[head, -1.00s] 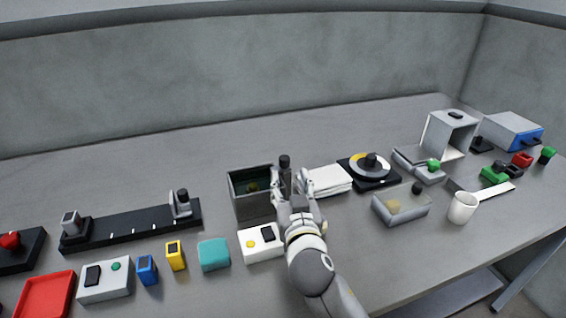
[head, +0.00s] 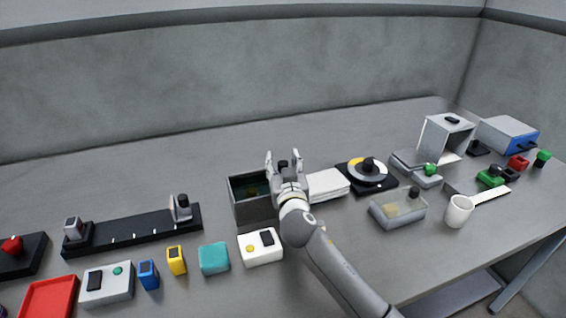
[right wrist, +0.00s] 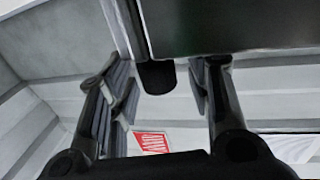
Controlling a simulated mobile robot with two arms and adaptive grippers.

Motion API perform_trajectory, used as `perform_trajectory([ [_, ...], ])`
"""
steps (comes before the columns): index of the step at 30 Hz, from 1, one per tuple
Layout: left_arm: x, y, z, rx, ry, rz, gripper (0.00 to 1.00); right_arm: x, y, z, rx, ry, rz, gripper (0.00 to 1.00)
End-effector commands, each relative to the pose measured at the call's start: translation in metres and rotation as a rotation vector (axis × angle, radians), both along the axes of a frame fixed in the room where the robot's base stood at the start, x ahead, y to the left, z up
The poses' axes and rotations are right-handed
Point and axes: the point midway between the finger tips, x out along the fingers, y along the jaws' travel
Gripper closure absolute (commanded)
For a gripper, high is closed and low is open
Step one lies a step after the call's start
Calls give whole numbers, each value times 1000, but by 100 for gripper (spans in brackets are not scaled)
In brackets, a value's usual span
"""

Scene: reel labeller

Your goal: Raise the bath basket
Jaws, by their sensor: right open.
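The bath is a dark grey open-topped box (head: 254,207) left of my right gripper in the head view, with something dark green inside. A short black knob (head: 283,164) stands at its right side and seems to belong to the basket lift. My right gripper (head: 285,157) is open and points up, with one finger on each side of the knob in the picture. In the right wrist view a black rounded knob (right wrist: 156,77) shows between the spread fingers (right wrist: 160,88), under a dark box side (right wrist: 230,25). Contact cannot be told. The basket is mostly hidden. My left gripper is not in view.
A white stack (head: 327,185) lies right of the gripper, with a black turntable (head: 386,184) beyond. A white box with buttons (head: 260,257) stands in front of the bath. A clear tub (head: 414,212) and a white mug (head: 458,211) are to the right. The back of the table is clear.

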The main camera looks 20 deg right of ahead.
Motion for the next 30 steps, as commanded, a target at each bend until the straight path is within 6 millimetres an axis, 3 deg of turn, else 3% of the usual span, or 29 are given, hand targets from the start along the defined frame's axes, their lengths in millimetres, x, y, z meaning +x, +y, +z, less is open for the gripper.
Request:
perform_trajectory([
  [7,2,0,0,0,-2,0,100,0,0,0,0,0,0,57],
  [17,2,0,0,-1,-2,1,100,0,0,0,0,0,0,99],
  [25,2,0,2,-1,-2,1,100,0,0,3,1,0,0,100],
  [30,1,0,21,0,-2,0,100,0,0,32,4,-4,0,100],
])
